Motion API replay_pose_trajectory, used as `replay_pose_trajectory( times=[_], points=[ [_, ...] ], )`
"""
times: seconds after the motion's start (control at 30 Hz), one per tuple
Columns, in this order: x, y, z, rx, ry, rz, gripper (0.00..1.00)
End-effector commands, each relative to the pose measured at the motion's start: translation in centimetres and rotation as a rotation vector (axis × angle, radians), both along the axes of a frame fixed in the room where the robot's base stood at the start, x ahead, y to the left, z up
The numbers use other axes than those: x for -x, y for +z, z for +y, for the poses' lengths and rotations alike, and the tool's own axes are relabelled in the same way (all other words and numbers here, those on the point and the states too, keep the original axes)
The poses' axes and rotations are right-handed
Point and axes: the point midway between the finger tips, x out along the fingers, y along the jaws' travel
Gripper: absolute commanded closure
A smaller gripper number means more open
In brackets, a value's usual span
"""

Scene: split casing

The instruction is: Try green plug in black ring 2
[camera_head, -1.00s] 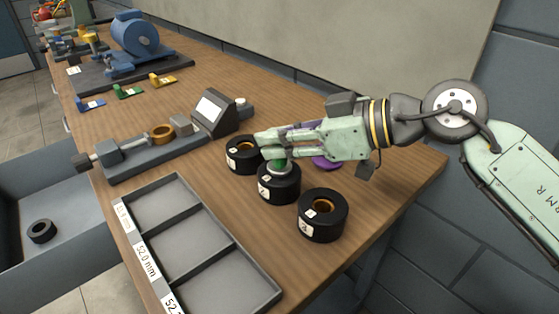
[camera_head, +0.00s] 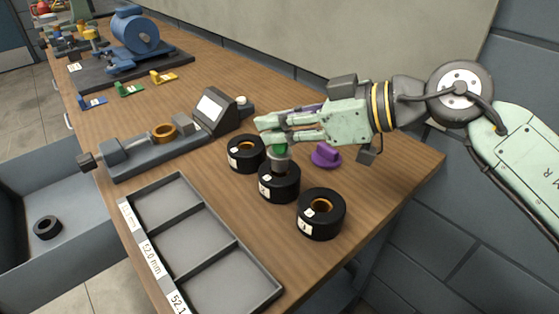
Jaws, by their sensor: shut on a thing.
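The green plug (camera_head: 279,149) is held upright in my gripper (camera_head: 270,134), with its grey metal lower part showing below the fingers. My gripper is shut on the plug's green top. The black ring 2 (camera_head: 279,185) stands on the wooden bench directly below, the middle one of three black rings. The plug's lower end is at the ring's bore; I cannot tell whether its tip is still inside or just above. The fingers hide part of the green top.
Black rings stand close by at the left (camera_head: 245,155) and right (camera_head: 322,217). A purple plug (camera_head: 326,155) lies behind. A grey three-compartment tray (camera_head: 258,268) is in front, empty. A measuring device (camera_head: 160,150) holds a brass ring. A bin (camera_head: 85,215) beside the bench contains a black ring.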

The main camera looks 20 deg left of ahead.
Motion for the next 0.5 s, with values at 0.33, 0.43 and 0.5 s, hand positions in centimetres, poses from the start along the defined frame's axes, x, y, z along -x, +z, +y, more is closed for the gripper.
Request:
replay_pose_trajectory(
  times=[0.33,0.43,0.5],
  points=[
    [-0.02,0.64,-0.01,-0.001,-0.001,0.000,1.00],
    [-0.02,0.63,-0.01,-0.001,-0.001,0.000,1.00],
    [-0.01,0.69,-0.01,-0.001,-0.001,0.000,1.00]
  ],
)
